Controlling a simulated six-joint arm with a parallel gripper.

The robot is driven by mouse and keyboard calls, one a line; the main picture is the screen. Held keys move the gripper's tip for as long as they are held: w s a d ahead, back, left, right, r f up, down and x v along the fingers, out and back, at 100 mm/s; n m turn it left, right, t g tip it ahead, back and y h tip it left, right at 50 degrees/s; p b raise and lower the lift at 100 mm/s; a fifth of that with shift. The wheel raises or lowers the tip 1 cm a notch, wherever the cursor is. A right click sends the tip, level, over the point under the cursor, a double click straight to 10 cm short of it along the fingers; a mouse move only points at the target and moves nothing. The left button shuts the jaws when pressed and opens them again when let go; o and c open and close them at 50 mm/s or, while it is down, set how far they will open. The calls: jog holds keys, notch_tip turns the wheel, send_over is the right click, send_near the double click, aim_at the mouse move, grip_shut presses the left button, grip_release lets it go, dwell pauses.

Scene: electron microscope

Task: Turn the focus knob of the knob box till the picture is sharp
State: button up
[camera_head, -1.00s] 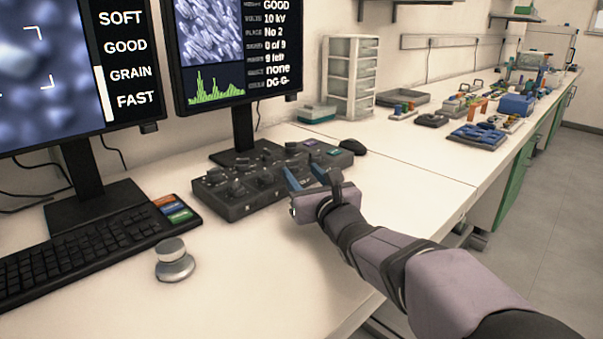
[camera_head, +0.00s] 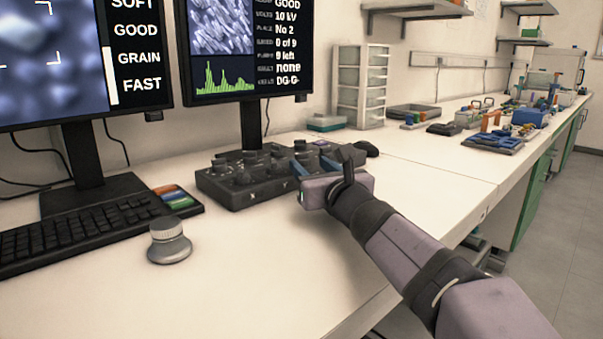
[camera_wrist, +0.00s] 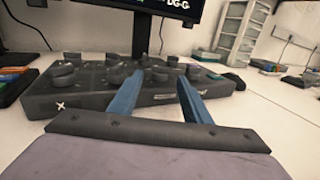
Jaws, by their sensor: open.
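The knob box (camera_head: 230,190) is a dark grey box with several black knobs on top, below the right monitor. In the wrist view the knob box (camera_wrist: 80,101) lies ahead of the fingers. My gripper (camera_head: 316,166) is at the box's right front part, with its two blue fingers apart. In the wrist view my gripper (camera_wrist: 155,92) is open, and no knob is clearly seen held between the fingers. Which knob is the focus knob cannot be read. The left monitor (camera_head: 55,65) shows a blurred grey-blue picture beside the words SOFT, GOOD, GRAIN and FAST.
The right monitor (camera_head: 222,45) shows a grainy picture and a green graph. A black mouse (camera_head: 366,149) lies behind my gripper. The bench front is clear.

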aim_at(302, 158)
jog(key=shift+r, duration=0.1)
jog(key=shift+p+x, duration=0.7)
jog(key=shift+x, duration=3)
jog(key=c, duration=1)
